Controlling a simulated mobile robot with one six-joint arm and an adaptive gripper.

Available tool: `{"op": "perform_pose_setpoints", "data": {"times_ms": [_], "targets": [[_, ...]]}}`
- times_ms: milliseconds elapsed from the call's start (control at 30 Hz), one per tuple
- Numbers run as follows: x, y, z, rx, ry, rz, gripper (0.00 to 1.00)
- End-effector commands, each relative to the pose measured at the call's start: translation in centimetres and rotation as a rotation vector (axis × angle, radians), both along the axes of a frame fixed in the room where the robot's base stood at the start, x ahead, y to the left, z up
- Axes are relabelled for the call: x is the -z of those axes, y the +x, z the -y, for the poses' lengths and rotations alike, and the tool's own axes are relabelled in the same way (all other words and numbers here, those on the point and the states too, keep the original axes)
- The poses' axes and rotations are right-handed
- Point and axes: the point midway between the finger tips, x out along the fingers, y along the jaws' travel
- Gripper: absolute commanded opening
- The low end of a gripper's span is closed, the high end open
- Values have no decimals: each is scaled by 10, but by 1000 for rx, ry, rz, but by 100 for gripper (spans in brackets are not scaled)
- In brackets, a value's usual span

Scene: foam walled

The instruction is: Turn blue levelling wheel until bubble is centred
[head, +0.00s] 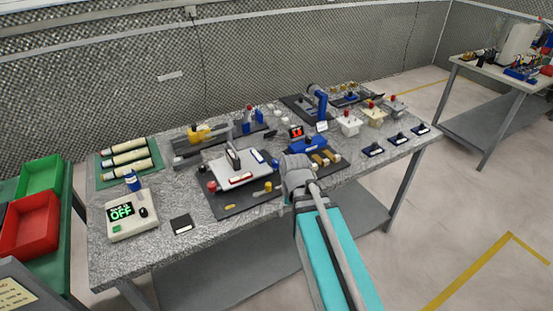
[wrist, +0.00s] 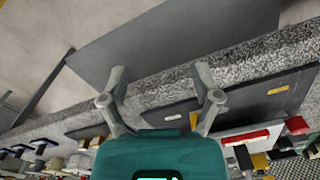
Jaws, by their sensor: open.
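A white levelling plate (head: 235,170) with an upright grey handle sits on a dark mat (head: 245,206) at the table's front middle. Its front edge has a red strip, and a small blue-and-white strip (head: 258,156) lies at its back. A red wheel (head: 213,186) is at its left and a yellow one (head: 268,186) at its right. A small blue piece (head: 275,162) near the back right corner may be the blue wheel. The bubble is too small to read. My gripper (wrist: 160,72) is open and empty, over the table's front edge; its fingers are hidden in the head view.
Several joystick-like boxes (head: 348,123) stand at right. Floor in front of the table is clear.

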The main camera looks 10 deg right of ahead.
Motion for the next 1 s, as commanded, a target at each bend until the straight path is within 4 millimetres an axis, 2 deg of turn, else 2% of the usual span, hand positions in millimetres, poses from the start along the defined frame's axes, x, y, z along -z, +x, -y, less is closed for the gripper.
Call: {"op": "perform_pose_setpoints", "data": {"times_ms": [33,167,400,600,700,800,1000], "targets": [[-12,19,-1,34,0,0,81],[-33,61,0,166,0,0,81],[-80,157,0,485,1,0,81],[-111,225,1,731,1,0,81],[-120,248,1,819,1,1,81],[-125,261,1,877,1,1,81],[-126,267,2,914,1,1,81]]}}
